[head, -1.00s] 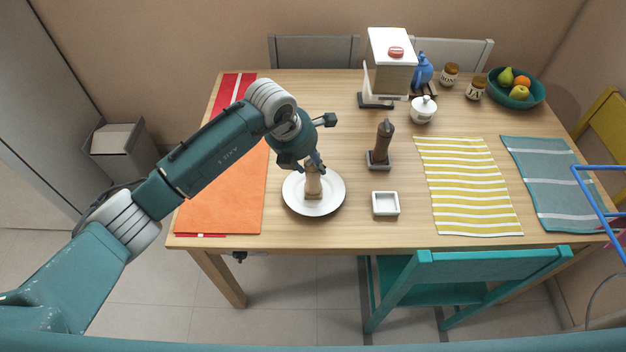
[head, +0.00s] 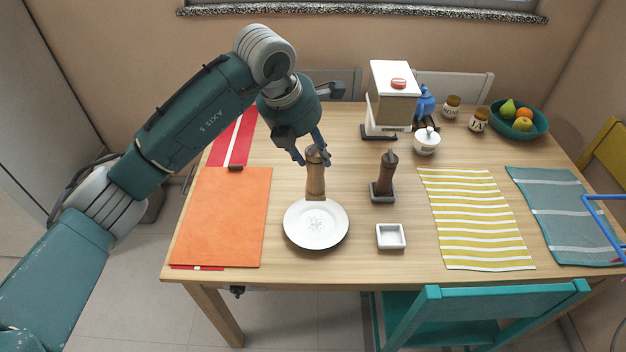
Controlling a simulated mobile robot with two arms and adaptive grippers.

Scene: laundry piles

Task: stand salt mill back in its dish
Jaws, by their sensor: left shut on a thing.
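The salt mill (head: 316,181), light wood, is upright in my left gripper (head: 312,158), whose fingers are shut around its top. Its base shows against the back rim of a round white plate (head: 316,238) and looks raised above it. A small square white dish (head: 390,237) stands empty to the right of the plate. A dark brown mill (head: 386,172) stands upright in a dark square dish (head: 382,197) behind the white one. My right gripper is not in view.
An orange mat (head: 220,218) lies left of the plate, a yellow striped cloth (head: 472,222) right of the dishes. A lidded white pot (head: 426,141) and a white-topped machine (head: 393,95) stand behind. The table between plate and white dish is clear.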

